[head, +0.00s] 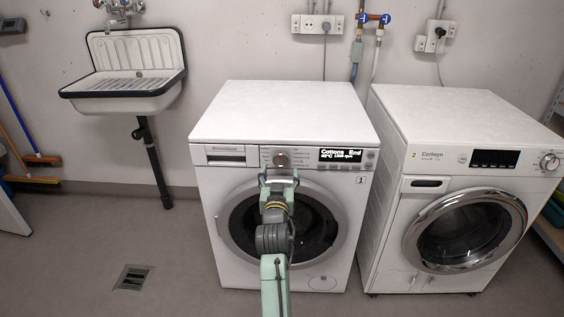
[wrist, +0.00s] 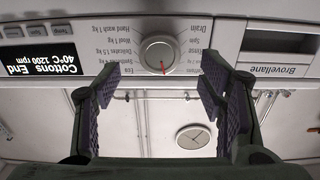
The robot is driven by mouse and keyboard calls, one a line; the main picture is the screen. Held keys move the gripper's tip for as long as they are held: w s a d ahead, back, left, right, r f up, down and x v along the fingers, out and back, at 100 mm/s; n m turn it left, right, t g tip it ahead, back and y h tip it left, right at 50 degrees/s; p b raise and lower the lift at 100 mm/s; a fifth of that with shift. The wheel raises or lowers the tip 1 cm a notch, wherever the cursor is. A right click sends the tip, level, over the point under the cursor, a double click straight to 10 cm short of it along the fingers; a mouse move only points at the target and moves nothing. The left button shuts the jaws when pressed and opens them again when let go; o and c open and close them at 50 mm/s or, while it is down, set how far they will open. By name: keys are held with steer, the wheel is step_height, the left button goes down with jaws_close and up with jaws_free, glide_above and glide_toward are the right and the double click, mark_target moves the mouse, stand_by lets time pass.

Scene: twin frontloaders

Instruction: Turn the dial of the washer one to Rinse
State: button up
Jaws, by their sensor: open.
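Washer one (head: 210,185), white with a "1" label, stands in the middle of the head view. Its round silver dial (head: 281,159) is on the front panel, left of the lit display (head: 347,155) reading "Cottons End". In the upside-down wrist view, the dial (wrist: 158,54) has a red mark pointing down in the picture. Printed programme names ring it, including Drain and Hand wash; some labels near the fingers are partly hidden or too small. My gripper (head: 280,178) is open in front of the panel. In the wrist view its fingers (wrist: 160,85) are either side of the dial, apart from it.
A second washer (head: 385,225) stands close on the right. A sink (head: 125,75) hangs on the wall at left. Brooms (head: 30,180) lean at the far left. The floor left of washer one is clear except for a drain (head: 133,277).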

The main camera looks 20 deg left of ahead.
mark_target(281, 162)
steer(key=shift+p+x, duration=0.4)
steer(key=shift+x, duration=2.35)
steer(key=shift+c, duration=0.5)
steer(key=c, duration=1)
